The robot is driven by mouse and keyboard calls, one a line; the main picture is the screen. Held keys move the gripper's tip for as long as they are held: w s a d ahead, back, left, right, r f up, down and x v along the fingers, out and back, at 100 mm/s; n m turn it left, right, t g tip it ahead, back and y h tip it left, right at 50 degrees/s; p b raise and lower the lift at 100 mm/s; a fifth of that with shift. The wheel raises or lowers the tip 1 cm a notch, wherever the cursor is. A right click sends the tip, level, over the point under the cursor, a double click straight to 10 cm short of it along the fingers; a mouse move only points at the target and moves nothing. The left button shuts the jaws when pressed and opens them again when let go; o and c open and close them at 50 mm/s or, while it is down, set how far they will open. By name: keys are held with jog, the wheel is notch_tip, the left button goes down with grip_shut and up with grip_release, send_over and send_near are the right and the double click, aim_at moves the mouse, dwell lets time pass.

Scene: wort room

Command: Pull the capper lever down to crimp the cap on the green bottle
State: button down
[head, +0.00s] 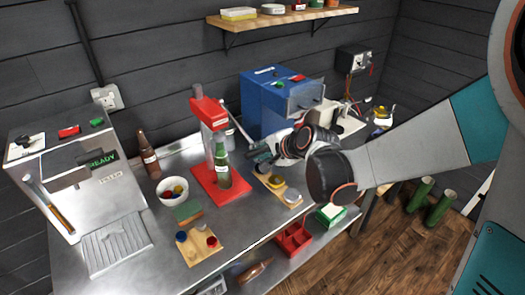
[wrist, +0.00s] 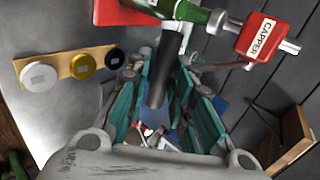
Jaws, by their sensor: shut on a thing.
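The red capper (head: 207,112) stands on its red base on the metal bench; its labelled head (wrist: 265,42) shows at top right in the wrist view. The green bottle (head: 222,170) stands upright on the base under the head, and its neck (wrist: 188,10) shows in the wrist view. The bottle's cap is hidden at the head's metal sleeve. The capper lever (head: 236,124) slopes down to the right toward my gripper (head: 252,156). In the wrist view, its dark grip (wrist: 157,88) lies between the teal fingers of my gripper (wrist: 165,85), which is shut on it.
A wooden strip with round lids (head: 291,196) lies below my gripper. A blue machine (head: 262,108) stands behind it. A white bowl (head: 172,196), a brown bottle (head: 148,155) and a READY-marked machine (head: 100,190) are at left. A red crate (head: 291,243) is at the front.

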jog(key=c, duration=1.5)
grip_release()
jog(key=shift+s+d+f, duration=0.15)
jog(key=shift+s+f, duration=0.1)
jog(key=shift+f, duration=0.2)
jog(key=shift+r, duration=0.1)
jog(key=shift+w+r, duration=0.1)
jog(key=shift+r, duration=0.1)
jog(key=shift+o, duration=0.2)
jog(key=shift+s+d+r+g, duration=0.15)
jog(key=shift+s+d+r, duration=0.15)
jog(key=shift+s+r, duration=0.35)
jog(key=shift+s+d+r+g, duration=0.15)
jog(key=shift+s+d+r, duration=0.15)
jog(key=shift+s+r, duration=0.3)
jog(key=v, duration=0.4)
jog(key=f+v, duration=0.1)
jog(key=v, duration=0.1)
jog(key=shift+s+d+r, duration=0.15)
jog(key=shift+s+d, duration=0.15)
jog(key=shift+d, duration=0.05)
jog(key=shift+v, duration=1)
jog(key=shift+r, duration=0.15)
